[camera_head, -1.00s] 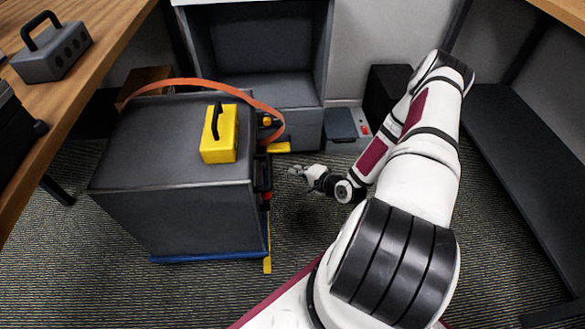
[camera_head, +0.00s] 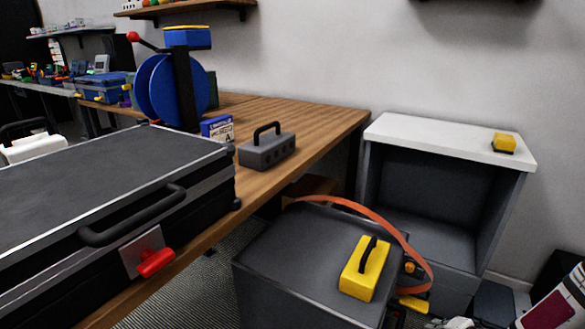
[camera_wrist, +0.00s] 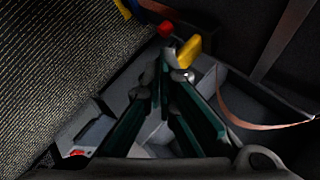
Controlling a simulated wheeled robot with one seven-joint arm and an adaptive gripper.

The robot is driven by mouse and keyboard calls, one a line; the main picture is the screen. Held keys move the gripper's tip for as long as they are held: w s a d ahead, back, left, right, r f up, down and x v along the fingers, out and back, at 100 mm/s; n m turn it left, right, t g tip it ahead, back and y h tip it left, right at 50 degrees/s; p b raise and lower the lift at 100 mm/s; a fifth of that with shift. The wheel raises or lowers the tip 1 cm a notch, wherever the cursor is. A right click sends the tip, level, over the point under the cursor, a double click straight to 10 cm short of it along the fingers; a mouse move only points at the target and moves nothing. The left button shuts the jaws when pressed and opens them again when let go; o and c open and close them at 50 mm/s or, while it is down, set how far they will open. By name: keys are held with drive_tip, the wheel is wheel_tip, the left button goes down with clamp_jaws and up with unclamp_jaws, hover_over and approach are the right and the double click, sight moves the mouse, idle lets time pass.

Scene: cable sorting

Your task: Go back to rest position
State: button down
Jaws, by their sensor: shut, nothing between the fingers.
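My gripper (camera_wrist: 168,68) is shut and empty in the wrist view, its dark green fingers converging near the middle. A yellow part (camera_wrist: 187,49) and a small red part (camera_wrist: 165,28) show close beyond the fingertips; I cannot tell whether they touch. In the head view, only a piece of my white arm shows at the lower right corner, and the fingers cannot be made out there. The grey cabinet (camera_head: 290,250) stands at the lower middle, with a yellow block with a black handle (camera_head: 365,268) on top. An orange cable (camera_head: 385,222) arches over its far right side.
A wooden bench (camera_head: 310,128) on the left holds a large black case (camera_head: 110,165), a grey handled block (camera_head: 267,150) and a blue reel (camera_head: 180,85). A white-topped open cabinet (camera_head: 450,140) stands against the wall, with a yellow item (camera_head: 504,142) on it.

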wheel_tip(320, 180, up, 16)
drive_tip(key=r+n+g+h, duration=0.1)
drive_tip(key=n+g+h, duration=0.1)
drive_tip(key=n+g, duration=0.3)
drive_tip(key=s+a+r+n+g+h, duration=0.1)
drive_tip(key=s+a+r, duration=0.3)
drive_tip(key=r, duration=0.3)
drive_tip(key=s+a+r+n+h, duration=0.1)
drive_tip(key=s+a+r, duration=0.2)
drive_tip(key=r, duration=0.3)
drive_tip(key=s+a+r+n+g+y, duration=0.1)
drive_tip(key=s+a+r+n, duration=0.1)
drive_tip(key=s+a+r, duration=0.5)
drive_tip(key=s+a+r+n+g+y, duration=0.15)
drive_tip(key=s+a, duration=0.25)
drive_tip(key=s, duration=0.6)
drive_tip(key=s+a+r+n, duration=0.2)
drive_tip(key=s+a+r, duration=0.3)
drive_tip(key=s, duration=0.4)
wheel_tip(320, 180, up, 31)
drive_tip(key=t+p, duration=0.3)
drive_tip(key=p, duration=2.7)
drive_tip(key=shift+w+t+p, duration=0.2)
drive_tip(key=shift+t+p, duration=0.15)
drive_tip(key=shift+p, duration=0.05)
drive_tip(key=shift+r, duration=0.1)
